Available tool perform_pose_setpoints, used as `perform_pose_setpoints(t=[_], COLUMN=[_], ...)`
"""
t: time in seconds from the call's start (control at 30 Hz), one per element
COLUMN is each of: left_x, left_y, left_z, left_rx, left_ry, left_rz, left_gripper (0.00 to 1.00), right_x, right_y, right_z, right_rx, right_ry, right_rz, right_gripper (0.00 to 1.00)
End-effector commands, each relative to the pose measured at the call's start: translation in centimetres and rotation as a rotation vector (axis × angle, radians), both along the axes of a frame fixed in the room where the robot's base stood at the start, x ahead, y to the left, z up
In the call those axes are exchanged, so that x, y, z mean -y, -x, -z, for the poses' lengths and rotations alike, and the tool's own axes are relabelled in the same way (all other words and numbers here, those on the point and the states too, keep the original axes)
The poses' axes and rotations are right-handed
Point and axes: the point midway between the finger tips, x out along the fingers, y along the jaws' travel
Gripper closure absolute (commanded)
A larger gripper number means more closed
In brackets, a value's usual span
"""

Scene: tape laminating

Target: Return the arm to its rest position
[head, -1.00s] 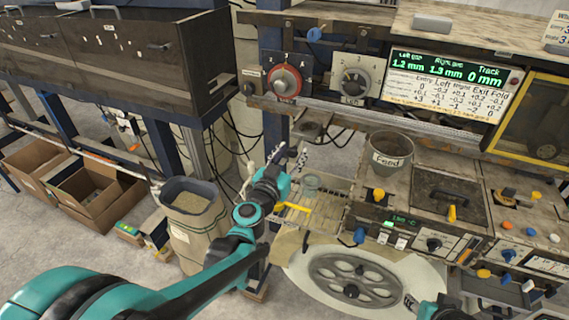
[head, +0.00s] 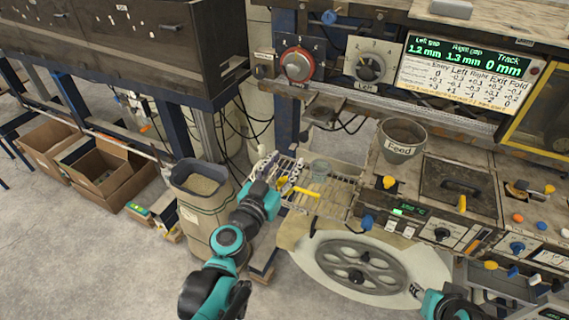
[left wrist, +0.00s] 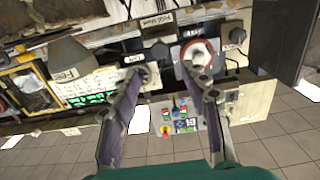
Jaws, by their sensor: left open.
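My left gripper (head: 281,170) is open in the head view, at the end of the teal arm, by the left end of a wire rack (head: 325,200). Its fingers overlap the rack's left side in the picture; I cannot tell whether they touch it. In the left wrist view, the two fingers of my left gripper (left wrist: 163,74) are spread with nothing between them. The red-ringed dial (left wrist: 198,53) and control panel show beyond them. My right gripper (head: 415,291) shows only in small part at the lower right, beside the large spoked wheel (head: 345,268); its jaws are not clear.
A grey bin marked Feed (head: 402,143) stands right of the rack. Cardboard boxes (head: 100,170) lie farther left. A dial panel and lit display (head: 465,62) are above. Floor at lower left is clear.

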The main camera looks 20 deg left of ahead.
Motion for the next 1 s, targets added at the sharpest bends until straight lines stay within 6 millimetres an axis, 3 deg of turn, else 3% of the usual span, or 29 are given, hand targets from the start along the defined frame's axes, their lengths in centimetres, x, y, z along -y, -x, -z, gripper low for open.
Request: perform_pose_setpoints(t=[0.37, 0.57, 0.7, 0.83, 1.0], left_x=[0.7, 6.5, 9.6, 8.9, 5.9], left_y=[0.0, 1.3, 4.3, 7.9, 11.5], left_z=[0.1, 2.2, 6.4, 10.1, 12.2], left_rx=[-0.012, -0.175, -0.443, -0.696, -0.892], left_ry=[0.0, 0.007, 0.01, 0.003, -0.01], left_rz=[0.024, 0.209, 0.291, 0.231, 0.066], left_gripper=[0.54, 0.54, 0.54, 0.54, 0.54], right_x=[0.0, 0.0, 0.0, 0.0, 0.0], right_y=[0.0, 0.0, 0.0, 0.0, 0.0], right_z=[0.0, 0.0, 0.0, 0.0, 0.0], right_rx=[0.0, 0.0, 0.0, 0.0, 0.0], right_ry=[0.0, 0.0, 0.0, 0.0, 0.0], right_rz=[0.0, 0.0, 0.0, 0.0, 0.0], right_gripper=[0.6, 0.6, 0.6, 0.6, 0.6])
